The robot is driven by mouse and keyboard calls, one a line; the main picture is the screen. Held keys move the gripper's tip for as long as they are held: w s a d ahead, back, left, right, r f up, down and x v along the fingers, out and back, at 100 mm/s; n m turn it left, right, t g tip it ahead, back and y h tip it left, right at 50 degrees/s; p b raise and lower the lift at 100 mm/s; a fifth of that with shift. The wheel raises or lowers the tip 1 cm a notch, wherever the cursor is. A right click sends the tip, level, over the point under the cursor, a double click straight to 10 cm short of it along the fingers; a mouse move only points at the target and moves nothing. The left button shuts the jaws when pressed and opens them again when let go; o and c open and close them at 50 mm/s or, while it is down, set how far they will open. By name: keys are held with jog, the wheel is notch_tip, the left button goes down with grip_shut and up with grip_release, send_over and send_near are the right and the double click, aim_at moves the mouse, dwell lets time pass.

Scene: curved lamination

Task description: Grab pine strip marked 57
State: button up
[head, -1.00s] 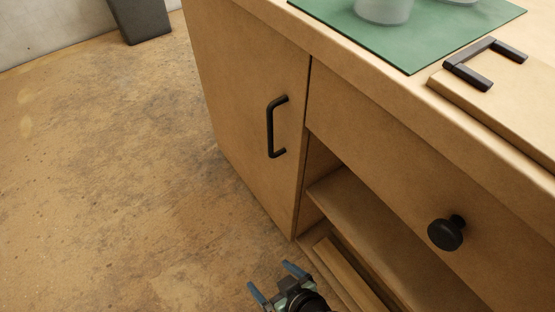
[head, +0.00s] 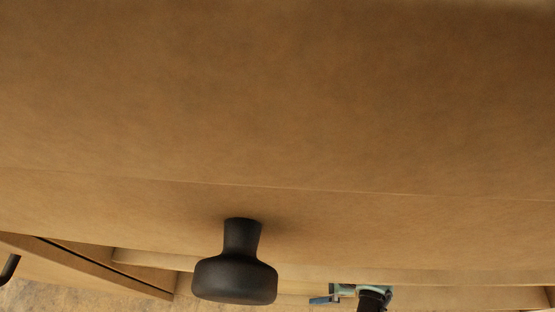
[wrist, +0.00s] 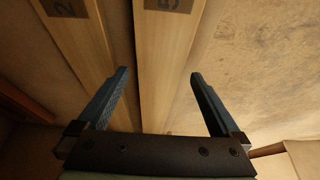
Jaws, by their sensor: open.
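In the wrist view a pale wooden strip (wrist: 163,60) runs up the middle, with a dark label at the top edge. The label's mark looks like a 5, and the rest is cut off. My gripper (wrist: 160,73) is open and empty, with one blue finger on each side of this strip in the picture. I cannot tell how far the fingers are above it. In the head view my gripper (head: 325,299) shows at the bottom edge, mostly hidden by the furniture; the strip cannot be made out there.
A second strip (wrist: 93,50) with a dark label, seemingly showing a 2, lies left of the middle one. A broad wooden surface (wrist: 265,60) fills the right. In the head view a black knob (head: 236,278) sticks out from the wooden front (head: 280,120) left of my gripper.

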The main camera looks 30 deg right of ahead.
aim_at(284, 287)
jog(key=w+a, duration=0.2)
jog(key=a, duration=0.1)
jog(key=shift+w+a, duration=0.2)
jog(key=shift+a, duration=0.05)
jog(key=w+a, duration=0.1)
jog(key=a, duration=0.1)
jog(key=w+a+b, duration=0.1)
jog(key=shift+w+a+f, duration=0.3)
jog(key=shift+a+f, duration=0.05)
jog(key=shift+a, duration=0.05)
jog(key=shift+a+f+b, duration=0.1)
jog(key=shift+f+b, duration=0.15)
jog(key=shift+b, duration=0.25)
jog(key=c, duration=1.4)
jog(key=shift+c, duration=0.4)
jog(key=shift+r, duration=0.2)
